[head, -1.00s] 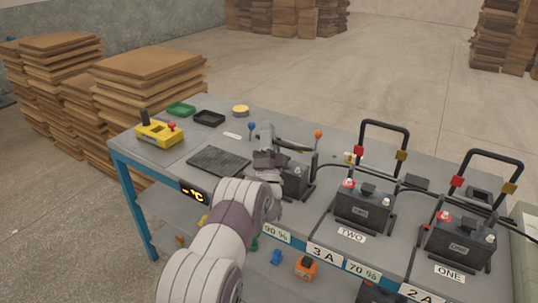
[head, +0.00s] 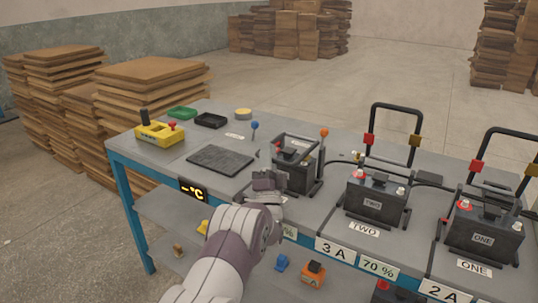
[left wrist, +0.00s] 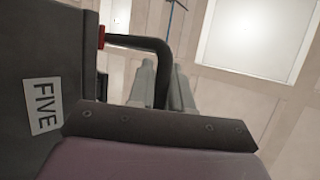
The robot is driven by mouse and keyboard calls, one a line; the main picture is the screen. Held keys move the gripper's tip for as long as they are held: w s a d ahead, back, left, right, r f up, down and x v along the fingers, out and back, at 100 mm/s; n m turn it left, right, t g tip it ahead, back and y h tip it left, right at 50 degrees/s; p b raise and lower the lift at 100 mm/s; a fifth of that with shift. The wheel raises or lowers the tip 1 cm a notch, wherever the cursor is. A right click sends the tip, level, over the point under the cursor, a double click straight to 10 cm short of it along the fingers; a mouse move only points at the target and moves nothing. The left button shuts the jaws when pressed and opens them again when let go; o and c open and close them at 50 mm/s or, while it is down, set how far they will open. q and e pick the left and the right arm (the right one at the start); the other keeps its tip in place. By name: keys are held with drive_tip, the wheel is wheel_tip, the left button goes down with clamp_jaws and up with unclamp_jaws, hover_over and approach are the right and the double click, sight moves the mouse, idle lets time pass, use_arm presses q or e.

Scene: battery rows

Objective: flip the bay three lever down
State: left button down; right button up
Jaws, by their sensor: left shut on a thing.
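The bay three lever (head: 298,138), a black bail, is folded down low over the dark battery (head: 296,178) at the left of the row. In the left wrist view the black bar of the lever (left wrist: 150,43) has a red block at one end and passes between my grey fingers. My left gripper (head: 268,176) is shut on this bar at the battery's near left side; its fingers also show in the left wrist view (left wrist: 162,86). The battery (left wrist: 25,70) carries a FIVE label there. The gripper hides part of the bar. My right gripper is not in view.
Batteries labelled TWO (head: 374,205) and ONE (head: 484,238) stand to the right, their bails upright. Posts with a blue knob (head: 255,125) and an orange knob (head: 324,132) rise near bay three. A black mat (head: 221,160) and a yellow control box (head: 158,132) lie left.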

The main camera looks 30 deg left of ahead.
use_arm(q)
drive_tip(key=shift+s, duration=0.1)
drive_tip(key=c, duration=1.5)
unclamp_jaws()
drive_tip(key=o, duration=0.4)
drive_tip(key=shift+s+a+r, duration=0.1)
drive_tip(key=shift+s+r, duration=0.05)
drive_tip(key=shift+s, duration=0.05)
drive_tip(key=shift+c, duration=0.2)
drive_tip(key=shift+s+r, duration=0.1)
drive_tip(key=shift+s, duration=0.1)
drive_tip(key=shift+w, duration=0.2)
drive_tip(key=s+d+f, duration=0.2)
drive_tip(key=s+d, duration=0.4)
drive_tip(key=s, duration=0.6)
drive_tip(key=shift+s+d+f, duration=0.2)
drive_tip(key=shift+s+d, duration=0.05)
drive_tip(key=shift+d, duration=0.15)
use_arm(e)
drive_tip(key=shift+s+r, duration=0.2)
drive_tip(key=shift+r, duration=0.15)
